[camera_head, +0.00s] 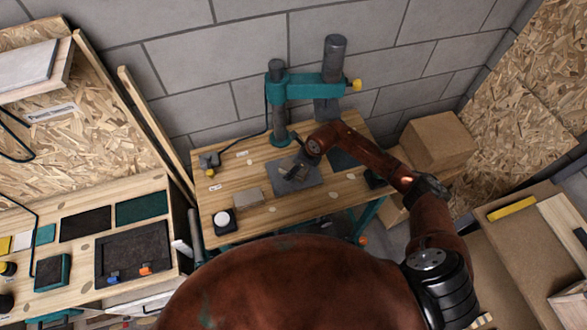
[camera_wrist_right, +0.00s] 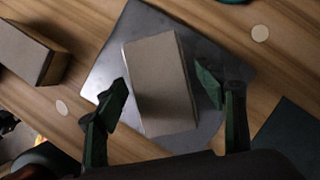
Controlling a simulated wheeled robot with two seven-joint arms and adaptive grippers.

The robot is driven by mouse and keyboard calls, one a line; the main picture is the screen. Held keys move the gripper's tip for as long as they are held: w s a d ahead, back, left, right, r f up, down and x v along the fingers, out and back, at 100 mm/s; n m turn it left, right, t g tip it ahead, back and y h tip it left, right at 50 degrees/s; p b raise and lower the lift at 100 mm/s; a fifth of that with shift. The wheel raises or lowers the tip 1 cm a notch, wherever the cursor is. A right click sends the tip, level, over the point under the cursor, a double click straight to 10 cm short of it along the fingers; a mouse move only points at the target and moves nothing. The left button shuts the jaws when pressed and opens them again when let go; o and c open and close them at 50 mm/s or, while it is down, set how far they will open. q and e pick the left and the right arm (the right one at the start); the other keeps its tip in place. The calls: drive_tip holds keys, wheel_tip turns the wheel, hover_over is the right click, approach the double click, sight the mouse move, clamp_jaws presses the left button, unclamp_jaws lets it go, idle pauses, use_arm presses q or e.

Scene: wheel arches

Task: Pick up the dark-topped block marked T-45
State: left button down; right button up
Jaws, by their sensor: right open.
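In the right wrist view, a block with a grey-brown top (camera_wrist_right: 158,80) lies flat on a dark metal plate (camera_wrist_right: 115,45). No T-45 mark is readable on it. My right gripper (camera_wrist_right: 168,98) is open, with one finger on each side of the block's near end; I cannot tell whether either touches. In the head view, my right gripper (camera_head: 293,171) is over the dark plate (camera_head: 308,183) on the wooden bench, and it largely hides the block. A second block (camera_wrist_right: 28,52) lies left of the plate; in the head view it looks beige (camera_head: 249,198). My left gripper is not in view.
A teal press-like stand (camera_head: 308,86) rises behind the plate, close to my right arm. A black box with a white round top (camera_head: 223,221) stands at the bench's front left. Cardboard boxes (camera_head: 438,142) stand to the right. Bare wood surrounds the second block.

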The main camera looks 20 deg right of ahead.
drive_tip(key=shift+f+b, duration=0.25)
drive_tip(key=shift+b, duration=0.05)
idle(0.5)
drive_tip(key=shift+c, duration=0.7)
drive_tip(key=c, duration=1.3)
drive_tip(key=shift+r, duration=0.1)
